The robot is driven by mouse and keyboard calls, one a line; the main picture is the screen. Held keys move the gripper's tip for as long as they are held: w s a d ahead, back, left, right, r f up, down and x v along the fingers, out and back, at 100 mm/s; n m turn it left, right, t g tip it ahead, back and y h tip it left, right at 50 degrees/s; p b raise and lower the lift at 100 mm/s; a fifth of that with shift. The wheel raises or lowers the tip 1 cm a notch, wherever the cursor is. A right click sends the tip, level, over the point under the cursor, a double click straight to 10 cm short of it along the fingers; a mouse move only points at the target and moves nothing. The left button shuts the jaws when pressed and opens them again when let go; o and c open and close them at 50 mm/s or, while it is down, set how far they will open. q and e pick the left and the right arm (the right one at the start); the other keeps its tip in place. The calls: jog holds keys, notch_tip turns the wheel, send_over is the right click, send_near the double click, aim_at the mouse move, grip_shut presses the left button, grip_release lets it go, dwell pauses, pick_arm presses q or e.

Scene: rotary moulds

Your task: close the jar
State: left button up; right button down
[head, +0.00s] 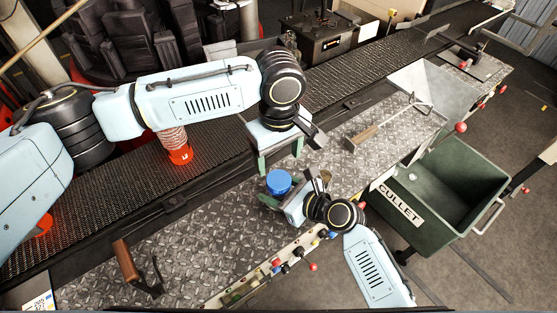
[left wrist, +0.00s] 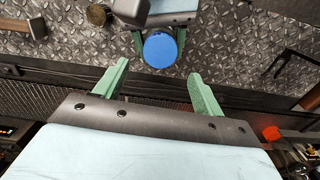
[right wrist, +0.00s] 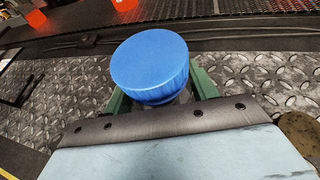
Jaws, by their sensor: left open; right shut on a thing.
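A blue lid (head: 279,182) sits on top of a jar (right wrist: 172,101), with only a little of the jar showing beneath it. I cannot tell whether the lid is screwed tight. My right gripper (head: 280,194) is shut on the jar, its green fingers on either side below the lid; they also show in the right wrist view (right wrist: 160,98). My left gripper (head: 279,158) is open and empty, apart from the lid and a little behind it in the head view. In the left wrist view the lid (left wrist: 160,50) lies beyond the open fingertips (left wrist: 159,74).
The jar is over a diamond-plate bench (head: 215,222). A dark conveyor (head: 120,225) runs behind it. Glowing orange jars (head: 180,155) stand on the conveyor. A wooden-handled tool (head: 127,262) lies at left, another paddle tool (head: 375,133) at right. A green cullet bin (head: 440,215) stands right.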

aim_at(278, 179)
pick_arm(q)
jog(key=shift+r+n, duration=0.3)
jog(key=shift+r, duration=0.05)
jog(key=shift+f, duration=4.05)
jog(key=c, duration=1)
jog(key=shift+m, duration=1.6)
